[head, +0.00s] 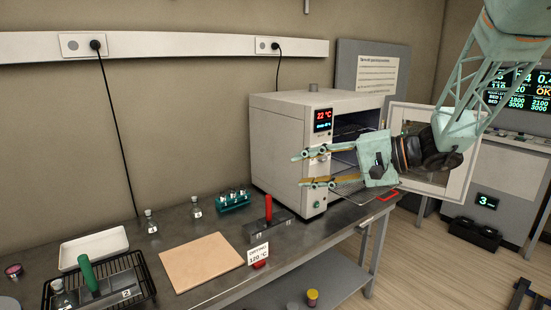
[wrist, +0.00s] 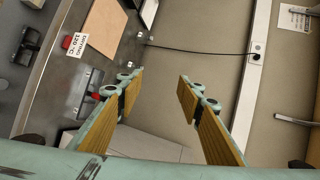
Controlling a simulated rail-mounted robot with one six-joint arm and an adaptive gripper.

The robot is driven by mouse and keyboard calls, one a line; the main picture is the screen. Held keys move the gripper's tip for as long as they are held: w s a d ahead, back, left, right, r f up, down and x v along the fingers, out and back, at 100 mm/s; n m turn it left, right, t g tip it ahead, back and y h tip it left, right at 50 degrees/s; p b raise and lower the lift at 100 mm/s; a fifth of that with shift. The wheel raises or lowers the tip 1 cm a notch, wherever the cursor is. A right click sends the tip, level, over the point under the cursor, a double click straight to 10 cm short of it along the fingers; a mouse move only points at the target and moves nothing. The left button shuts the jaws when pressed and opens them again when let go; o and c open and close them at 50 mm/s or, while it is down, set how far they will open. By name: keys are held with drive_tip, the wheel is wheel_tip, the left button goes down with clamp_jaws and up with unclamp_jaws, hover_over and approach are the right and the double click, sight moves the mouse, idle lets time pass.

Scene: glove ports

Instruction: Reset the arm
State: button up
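My gripper (head: 302,169) reaches in from the right in the head view, pointing left across the front of the oven. Its two fingers are spread well apart with nothing between them. In the wrist view the open fingers (wrist: 160,74) have wooden-looking pads, with the wall beyond the gap. My green arm comes down from the upper right and partly hides the oven opening and the open door.
The oven (head: 283,142) stands on the bench with its door (head: 464,135) open to the right. The bench holds a brown board (head: 200,262), a white tray (head: 93,247), a black wire rack (head: 142,272), a green vial rack (head: 235,205) and a red-handled tool (head: 268,208).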

drive_tip(key=s+a+n+g+h, duration=0.3)
drive_tip(key=s+g+h, duration=0.2)
drive_tip(key=s, duration=2.2)
drive_tip(key=s+d+f+n+t+h, duration=0.1)
drive_tip(key=s+d+h, duration=0.6)
drive_tip(key=s+d, duration=0.8)
drive_tip(key=shift+s+d+n+t+h, duration=0.45)
drive_tip(key=shift+s+t, duration=0.45)
drive_tip(key=shift+s, duration=1.6)
drive_tip(key=shift+a+f, duration=0.1)
drive_tip(key=shift+a, duration=0.05)
